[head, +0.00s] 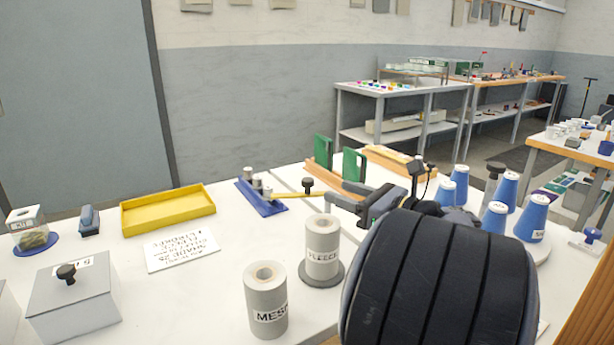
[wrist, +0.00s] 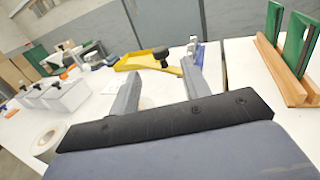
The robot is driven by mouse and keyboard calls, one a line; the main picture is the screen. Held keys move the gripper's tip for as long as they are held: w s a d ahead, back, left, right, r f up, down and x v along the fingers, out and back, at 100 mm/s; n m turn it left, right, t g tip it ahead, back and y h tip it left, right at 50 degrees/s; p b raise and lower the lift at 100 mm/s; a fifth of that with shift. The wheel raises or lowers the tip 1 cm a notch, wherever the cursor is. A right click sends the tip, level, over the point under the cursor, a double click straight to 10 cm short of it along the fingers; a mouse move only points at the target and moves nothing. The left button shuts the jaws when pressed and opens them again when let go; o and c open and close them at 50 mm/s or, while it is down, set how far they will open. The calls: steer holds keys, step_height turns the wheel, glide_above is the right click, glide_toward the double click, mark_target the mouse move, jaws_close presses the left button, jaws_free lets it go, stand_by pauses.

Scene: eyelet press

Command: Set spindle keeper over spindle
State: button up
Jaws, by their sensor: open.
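A yellow bar with a black knob (head: 307,185), which looks like the spindle keeper, reaches right from a blue base (head: 262,203) carrying several grey posts. I cannot tell for sure which post is the spindle. My gripper (head: 334,194) is open and empty, just right of the knob, its fingers pointing toward it. In the wrist view the knob (wrist: 161,54) shows beyond and between the fingertips (wrist: 163,68), apart from them. The yellow bar's far end is partly lost against the yellow tray there.
Rolls marked MESH (head: 266,300) and FLEECE (head: 322,247) stand in front. Blue cones (head: 506,187) stand at right. Green panels in a wooden rack (head: 323,152) rise behind my gripper. A yellow tray (head: 168,210) and white card (head: 181,250) lie left.

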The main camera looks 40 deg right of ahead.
mark_target(313, 182)
steer(key=b+x, duration=0.1)
steer(key=x, duration=0.8)
steer(key=shift+w+a+f, duration=0.1)
steer(key=shift+w, duration=0.3)
jaws_close()
